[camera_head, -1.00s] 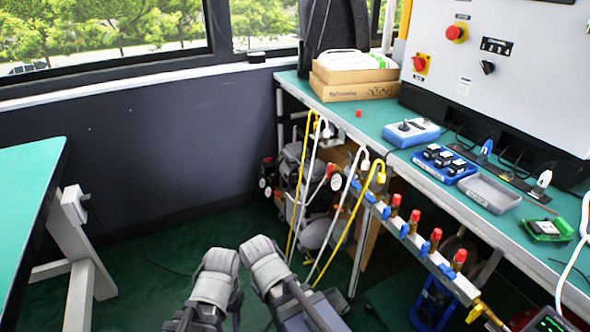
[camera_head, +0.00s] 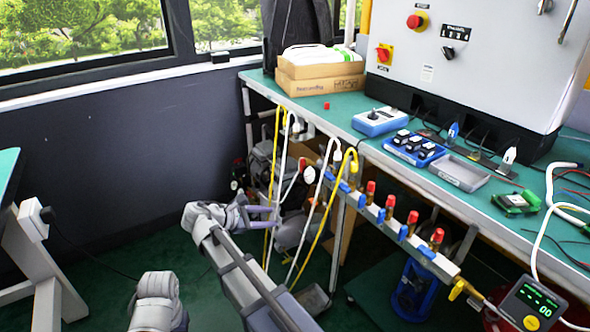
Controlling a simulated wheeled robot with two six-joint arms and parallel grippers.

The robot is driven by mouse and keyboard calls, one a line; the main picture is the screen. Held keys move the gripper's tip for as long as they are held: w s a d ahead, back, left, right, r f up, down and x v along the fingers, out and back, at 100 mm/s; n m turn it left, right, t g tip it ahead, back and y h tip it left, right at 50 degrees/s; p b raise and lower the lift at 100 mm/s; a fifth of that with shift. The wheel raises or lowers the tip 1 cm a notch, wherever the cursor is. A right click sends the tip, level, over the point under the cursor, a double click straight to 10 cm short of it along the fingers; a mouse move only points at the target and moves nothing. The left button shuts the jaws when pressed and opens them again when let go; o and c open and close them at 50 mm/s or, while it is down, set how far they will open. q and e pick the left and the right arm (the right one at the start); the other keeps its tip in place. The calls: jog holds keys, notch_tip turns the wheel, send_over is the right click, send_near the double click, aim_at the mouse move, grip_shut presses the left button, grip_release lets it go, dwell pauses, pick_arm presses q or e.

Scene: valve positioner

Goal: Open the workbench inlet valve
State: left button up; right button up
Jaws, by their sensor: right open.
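The manifold (camera_head: 372,214) runs along the front of the workbench below its top, with several blue-handled valves and red caps. Which of these is the inlet valve is not marked. My right gripper (camera_head: 272,216) is open and empty, left of the manifold, in front of the hanging yellow and white hoses in the picture; I cannot tell whether it touches them. Part of my left arm shows at the lower left, with its gripper out of view.
The digital gauge (camera_head: 531,302) is at the lower right. Another table (camera_head: 8,165) stands at the left. Open floor lies between.

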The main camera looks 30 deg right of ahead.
aim_at(303, 165)
jog(key=w+d+r+n+h+b, duration=0.1)
jog(key=w+d+r+n+h, duration=0.5)
jog(key=r, duration=0.3)
jog(key=w+d+m, duration=0.1)
jog(key=d, duration=0.7)
jog(key=shift+w+d+g, duration=0.2)
jog(key=shift+w+g, duration=0.1)
jog(key=shift+c, duration=0.3)
grip_shut()
